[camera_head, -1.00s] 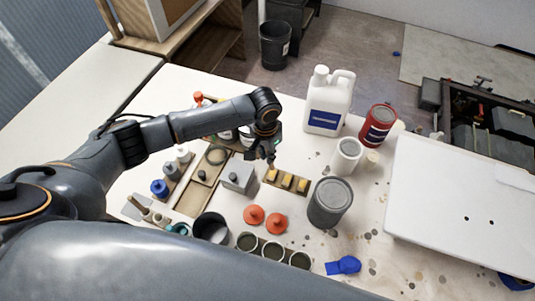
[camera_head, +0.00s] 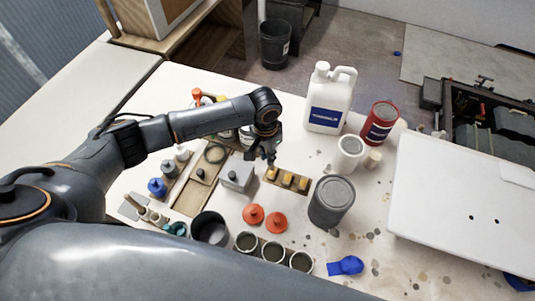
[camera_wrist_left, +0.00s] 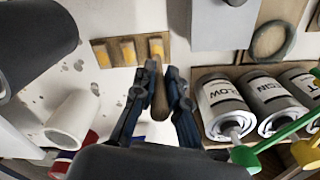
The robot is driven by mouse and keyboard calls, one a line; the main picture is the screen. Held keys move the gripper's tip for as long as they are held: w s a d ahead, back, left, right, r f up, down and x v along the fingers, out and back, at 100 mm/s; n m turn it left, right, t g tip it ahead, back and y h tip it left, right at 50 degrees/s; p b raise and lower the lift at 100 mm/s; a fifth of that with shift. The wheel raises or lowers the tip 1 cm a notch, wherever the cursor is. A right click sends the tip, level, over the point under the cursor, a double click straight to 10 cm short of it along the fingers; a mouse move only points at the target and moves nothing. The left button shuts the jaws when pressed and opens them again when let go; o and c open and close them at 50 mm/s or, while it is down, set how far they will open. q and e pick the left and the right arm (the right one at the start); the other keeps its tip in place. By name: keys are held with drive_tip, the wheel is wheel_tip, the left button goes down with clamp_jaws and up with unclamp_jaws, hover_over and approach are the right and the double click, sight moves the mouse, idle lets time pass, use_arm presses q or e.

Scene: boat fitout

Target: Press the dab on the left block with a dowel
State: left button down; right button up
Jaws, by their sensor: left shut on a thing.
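A wooden strip (camera_head: 270,182) on the bench carries three small blocks in a row, each with a yellow dab. The left block (camera_head: 272,175) is nearest my left gripper (camera_head: 270,158); in the left wrist view this block (camera_wrist_left: 156,47) is the rightmost. The middle block (camera_head: 287,180) and right block (camera_head: 303,185) stand clear. My left gripper (camera_wrist_left: 160,95) is shut on a wooden dowel (camera_wrist_left: 160,104). The dowel's far end points at the left block; I cannot tell whether it touches the dab. My right gripper is not in view.
A grey box (camera_head: 238,175) stands left of the strip. A grey can (camera_head: 331,202) is to its right, a white jug (camera_head: 329,100) behind. Labelled bottles (camera_wrist_left: 225,105) are close beside the gripper in the wrist view.

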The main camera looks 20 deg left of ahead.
use_arm(q)
drive_tip(key=shift+f, duration=0.2)
drive_tip(key=shift+f, duration=0.4)
idle(0.5)
idle(0.6)
drive_tip(key=shift+s+f, duration=0.1)
drive_tip(key=shift+f, duration=0.05)
idle(1.2)
wheel_tip(320, 180, up, 7)
drive_tip(key=p, duration=0.8)
